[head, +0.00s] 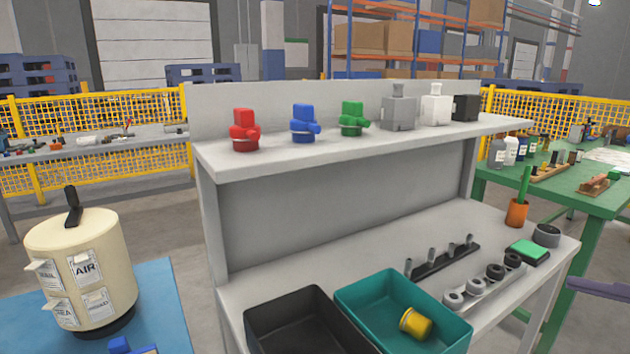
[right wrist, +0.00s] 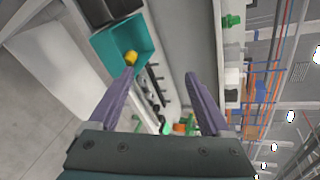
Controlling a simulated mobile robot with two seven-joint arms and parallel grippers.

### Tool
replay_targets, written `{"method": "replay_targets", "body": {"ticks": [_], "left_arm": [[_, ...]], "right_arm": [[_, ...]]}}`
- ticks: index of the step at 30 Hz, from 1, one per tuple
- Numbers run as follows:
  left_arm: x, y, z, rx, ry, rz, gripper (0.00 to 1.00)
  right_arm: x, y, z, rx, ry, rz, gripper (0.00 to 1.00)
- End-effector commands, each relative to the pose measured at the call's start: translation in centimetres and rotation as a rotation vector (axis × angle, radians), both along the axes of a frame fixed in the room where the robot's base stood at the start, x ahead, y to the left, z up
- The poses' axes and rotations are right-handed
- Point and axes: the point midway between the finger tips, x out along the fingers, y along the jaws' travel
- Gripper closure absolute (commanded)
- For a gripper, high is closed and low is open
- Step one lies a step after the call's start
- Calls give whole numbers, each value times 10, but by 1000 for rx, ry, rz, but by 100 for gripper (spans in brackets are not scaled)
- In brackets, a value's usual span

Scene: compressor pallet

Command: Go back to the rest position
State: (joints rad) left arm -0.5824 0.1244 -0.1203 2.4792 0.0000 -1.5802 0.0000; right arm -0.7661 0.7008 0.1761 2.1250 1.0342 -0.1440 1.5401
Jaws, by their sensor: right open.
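My right gripper (right wrist: 159,73) is open in the right wrist view, its two purple fingers apart with nothing held between them. A purple piece at the right edge of the head view (head: 600,289) looks like part of it. It is off to the right of the workbench (head: 500,222). My left gripper is in neither view. A yellow cup-like part (head: 415,322) lies in the teal bin (head: 362,312) on the bench; it also shows in the right wrist view (right wrist: 131,57).
Red (head: 245,130), blue (head: 304,124) and green (head: 352,119) valve-like parts and several grey, white and black blocks line the upper shelf (head: 280,154). A cream air tank (head: 108,252) stands on a blue surface (head: 165,290) at left. A green table (head: 590,200) stands at right.

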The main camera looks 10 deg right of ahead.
Motion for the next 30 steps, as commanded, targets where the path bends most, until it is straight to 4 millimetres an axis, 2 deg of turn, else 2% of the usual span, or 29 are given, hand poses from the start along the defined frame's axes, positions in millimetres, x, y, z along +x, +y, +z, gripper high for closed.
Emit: {"method": "replay_targets", "body": {"ticks": [9, 14, 18, 24, 26, 27, 30], "left_arm": [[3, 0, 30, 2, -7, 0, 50], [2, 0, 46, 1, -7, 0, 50], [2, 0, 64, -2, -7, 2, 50], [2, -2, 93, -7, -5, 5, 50], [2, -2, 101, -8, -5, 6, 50], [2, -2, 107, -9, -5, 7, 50], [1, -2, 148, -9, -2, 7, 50]], "right_arm": [[-31, 53, -13, -443, 71, 321, 18], [-49, 74, -16, -715, 102, 528, 18], [-69, 87, -12, -991, 133, 757, 18], [-102, 90, 11, -1372, 218, 1153, 18], [-113, 88, 22, -1452, 251, 1272, 18], [-121, 86, 30, -1494, 273, 1353, 18], [-120, 84, 70, -1492, 276, 1345, 18]]}}
